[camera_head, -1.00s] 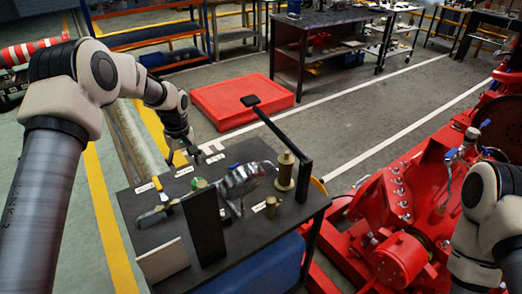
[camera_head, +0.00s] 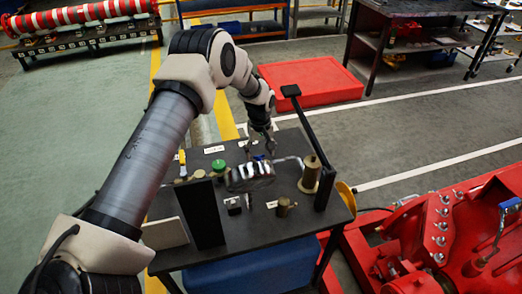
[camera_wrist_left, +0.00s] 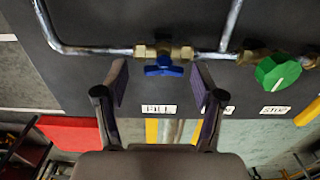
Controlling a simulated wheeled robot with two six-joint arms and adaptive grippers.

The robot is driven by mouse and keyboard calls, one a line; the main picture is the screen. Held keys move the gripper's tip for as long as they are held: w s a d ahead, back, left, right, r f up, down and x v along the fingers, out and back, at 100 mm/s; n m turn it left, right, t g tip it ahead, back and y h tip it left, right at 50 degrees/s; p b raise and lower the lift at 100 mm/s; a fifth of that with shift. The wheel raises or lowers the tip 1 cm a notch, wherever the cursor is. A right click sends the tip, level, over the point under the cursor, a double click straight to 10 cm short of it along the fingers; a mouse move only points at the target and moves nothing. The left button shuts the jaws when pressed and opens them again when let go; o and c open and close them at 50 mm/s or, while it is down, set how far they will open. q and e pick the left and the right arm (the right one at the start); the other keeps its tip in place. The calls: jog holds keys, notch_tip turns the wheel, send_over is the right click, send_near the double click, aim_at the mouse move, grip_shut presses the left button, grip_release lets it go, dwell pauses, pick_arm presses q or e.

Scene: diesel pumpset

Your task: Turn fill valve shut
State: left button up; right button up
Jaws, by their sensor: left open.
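The fill valve is a brass body (camera_wrist_left: 163,52) on a steel pipe with a blue handle (camera_wrist_left: 164,69). A FILL label (camera_wrist_left: 158,109) lies just below it in the left wrist view. The handle's wings lie roughly along the pipe. My left gripper (camera_wrist_left: 160,82) is open, its two fingers on either side of the handle and a little short of it, with no contact visible. In the head view my left gripper (camera_head: 271,150) hangs over the far side of the bench; a bit of the blue handle (camera_head: 259,157) shows beside it. My right gripper is out of view.
A green knob (camera_wrist_left: 278,70) with a STOP label (camera_wrist_left: 276,112) sits right of the fill valve. A yellow handle (camera_wrist_left: 309,112) is farther right. In the head view, a black post (camera_head: 309,135) and brass cylinder (camera_head: 311,172) stand right of my gripper.

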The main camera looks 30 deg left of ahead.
pick_arm(q)
jog(key=shift+s+a, duration=0.15)
jog(key=shift+a, duration=0.05)
jog(key=shift+s+r, duration=0.1)
jog(key=c, duration=1.1)
jog(key=shift+m, duration=0.4)
jog(key=shift+c, duration=0.2)
jog(key=m+b, duration=0.1)
jog(key=m, duration=0.7)
jog(key=shift+m+b, duration=0.4)
jog(key=m, duration=0.4)
jog(key=shift+b, duration=0.35)
jog(key=shift+m+b, duration=0.3)
jog(key=shift+m, duration=1.9)
